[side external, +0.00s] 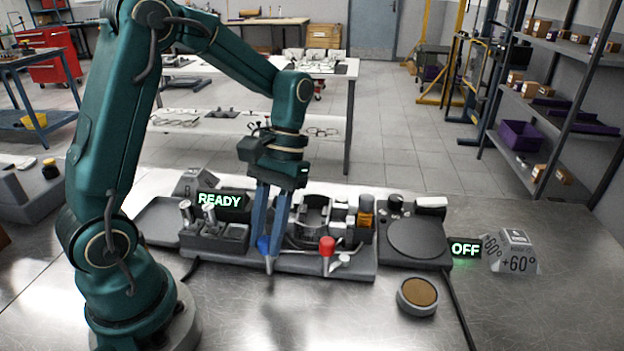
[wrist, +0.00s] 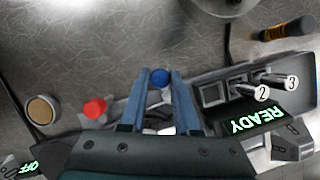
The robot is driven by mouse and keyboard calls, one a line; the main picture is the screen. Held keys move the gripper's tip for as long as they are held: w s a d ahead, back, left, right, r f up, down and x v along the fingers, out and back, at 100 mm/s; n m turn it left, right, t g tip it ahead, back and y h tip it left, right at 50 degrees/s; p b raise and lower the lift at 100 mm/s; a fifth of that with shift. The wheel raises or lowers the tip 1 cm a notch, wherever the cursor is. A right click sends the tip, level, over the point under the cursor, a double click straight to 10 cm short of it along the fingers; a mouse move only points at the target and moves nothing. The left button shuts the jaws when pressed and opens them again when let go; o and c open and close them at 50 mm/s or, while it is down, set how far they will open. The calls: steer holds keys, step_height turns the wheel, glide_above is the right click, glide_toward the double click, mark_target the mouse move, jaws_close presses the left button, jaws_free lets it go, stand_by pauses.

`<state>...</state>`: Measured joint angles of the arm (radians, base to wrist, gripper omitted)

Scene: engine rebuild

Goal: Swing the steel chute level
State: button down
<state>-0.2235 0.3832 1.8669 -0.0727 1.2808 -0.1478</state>
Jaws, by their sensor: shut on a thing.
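My gripper (side external: 267,243) reaches down to the front of the grey machine base (side external: 352,271). Its blue fingers are closed around a blue knob (side external: 263,245). In the wrist view the blue knob (wrist: 160,77) shows between the two fingertips. A short pale stem shows below the knob in the side view. A red knob (side external: 327,246) stands upright to the right, apart from my gripper, and also shows in the wrist view (wrist: 95,107). I cannot clearly make out the steel chute; curved metal parts behind the knobs are partly hidden by my fingers.
A block with switches (side external: 216,235) and a READY sign (side external: 220,200) stand left. A round dark plate (side external: 416,238), an OFF sign (side external: 465,249) and a +60° block (side external: 515,253) stand right. A tan-topped round puck (side external: 417,296) lies in front. The front table is mostly clear.

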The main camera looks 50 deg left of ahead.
steer(key=shift+w+d+n+t+h, duration=0.1)
steer(key=shift+w+n+t+h, duration=0.25)
steer(key=shift+n, duration=0.8)
steer(key=shift+w+d+n+t+h, duration=0.1)
steer(key=shift+w+n+t+h, duration=0.2)
steer(key=shift+n, duration=0.9)
steer(key=shift+w+d+n+t+h, duration=0.1)
steer(key=shift+w+n+t+h, duration=0.25)
steer(key=shift+n, duration=0.8)
steer(key=shift+w, duration=0.1)
steer(key=c, duration=0.6)
jaws_free()
steer(key=shift+c, duration=0.2)
steer(key=v, duration=0.5)
steer(key=shift+r, duration=0.1)
